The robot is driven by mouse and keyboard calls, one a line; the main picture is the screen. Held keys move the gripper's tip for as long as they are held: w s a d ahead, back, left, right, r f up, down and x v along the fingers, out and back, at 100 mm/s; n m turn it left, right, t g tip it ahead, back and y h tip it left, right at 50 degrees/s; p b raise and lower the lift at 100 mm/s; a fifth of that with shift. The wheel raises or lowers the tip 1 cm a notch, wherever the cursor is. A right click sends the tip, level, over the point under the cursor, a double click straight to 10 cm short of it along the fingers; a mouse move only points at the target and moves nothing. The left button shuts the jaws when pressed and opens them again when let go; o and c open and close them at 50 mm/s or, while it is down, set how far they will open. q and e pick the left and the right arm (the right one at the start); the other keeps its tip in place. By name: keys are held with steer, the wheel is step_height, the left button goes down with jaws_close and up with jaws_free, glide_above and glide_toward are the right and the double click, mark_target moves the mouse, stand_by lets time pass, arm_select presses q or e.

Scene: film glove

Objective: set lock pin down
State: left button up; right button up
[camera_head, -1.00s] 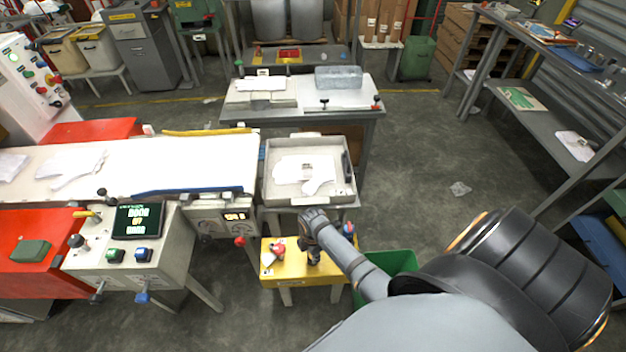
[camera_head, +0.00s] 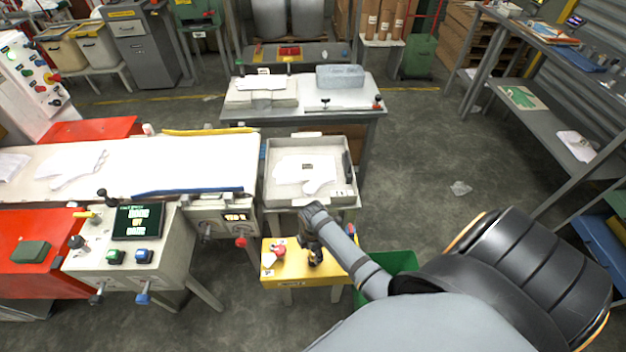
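My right gripper (camera_head: 315,256) points down at the top of a small yellow stand (camera_head: 298,272), to the right of a red knob (camera_head: 279,251) on it. The fingers are dark and small, and I cannot tell whether they are open or shut. A lock pin cannot be made out; it may be hidden at the fingers. My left gripper is not in view.
A grey tray (camera_head: 270,183) with white film gloves (camera_head: 305,172) stands just behind the yellow stand. A green bin (camera_head: 398,262) is at its right, partly behind my arm. A control box (camera_head: 180,245) and white conveyor (camera_head: 190,160) are at left. Open floor lies right.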

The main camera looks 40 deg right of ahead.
step_height(320, 180, up, 10)
steer(key=shift+f, duration=0.25)
stand_by(0.4)
